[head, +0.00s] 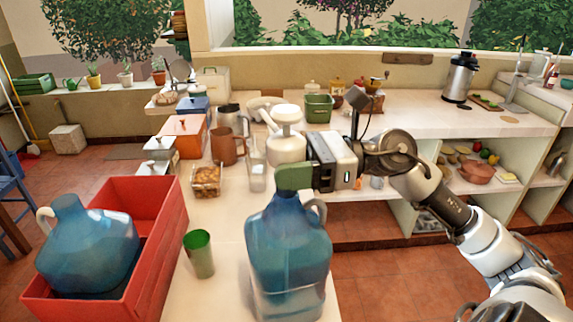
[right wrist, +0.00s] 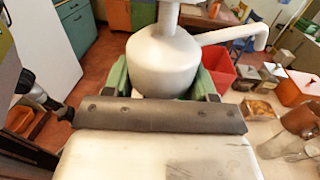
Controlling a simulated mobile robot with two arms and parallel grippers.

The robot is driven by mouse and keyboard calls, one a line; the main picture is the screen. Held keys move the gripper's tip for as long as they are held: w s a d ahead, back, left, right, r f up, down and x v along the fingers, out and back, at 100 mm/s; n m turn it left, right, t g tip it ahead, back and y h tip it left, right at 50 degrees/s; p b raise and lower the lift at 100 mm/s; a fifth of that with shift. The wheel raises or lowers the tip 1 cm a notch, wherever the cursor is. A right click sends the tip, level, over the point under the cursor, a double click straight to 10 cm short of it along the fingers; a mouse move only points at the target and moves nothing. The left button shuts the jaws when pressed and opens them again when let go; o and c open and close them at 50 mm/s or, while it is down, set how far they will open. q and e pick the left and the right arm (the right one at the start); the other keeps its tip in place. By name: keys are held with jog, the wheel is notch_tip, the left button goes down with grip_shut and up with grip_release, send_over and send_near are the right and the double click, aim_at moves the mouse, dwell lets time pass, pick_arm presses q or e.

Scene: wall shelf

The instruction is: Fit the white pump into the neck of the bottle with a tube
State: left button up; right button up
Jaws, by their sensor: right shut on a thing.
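The white pump (head: 287,146), with its spout pointing left, is held upright by my right gripper (head: 298,178). In the right wrist view the pump (right wrist: 163,62) sits between the green fingers (right wrist: 163,85), which are shut on it. A large translucent blue bottle (head: 288,250) with a handle stands upright at the front of the counter. In the head view the pump shows just above this bottle's top. A green finger hides the bottle's neck and the pump's lower end, so I cannot tell whether they touch. No tube can be made out. My left gripper is not in view.
A red crate (head: 160,222) at the left holds another blue bottle (head: 90,245). A green cup (head: 199,254) stands between crate and front bottle. A glass jar (head: 207,180), a brown mug (head: 226,146) and several boxes and canisters crowd the counter behind.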

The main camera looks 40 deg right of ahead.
jog(key=shift+f+b, duration=1.25)
jog(key=shift+b, duration=0.55)
dwell(1.4)
jog(key=o, duration=1)
jog(key=shift+o, duration=0.2)
jog(key=shift+f, duration=0.1)
jog(key=shift+s+d, duration=0.1)
jog(key=shift+d, duration=0.1)
jog(key=b+v, duration=0.4)
jog(key=v, duration=0.6)
jog(key=shift+d+b, duration=0.2)
jog(key=shift+b, duration=0.15)
jog(key=shift+s, duration=0.1)
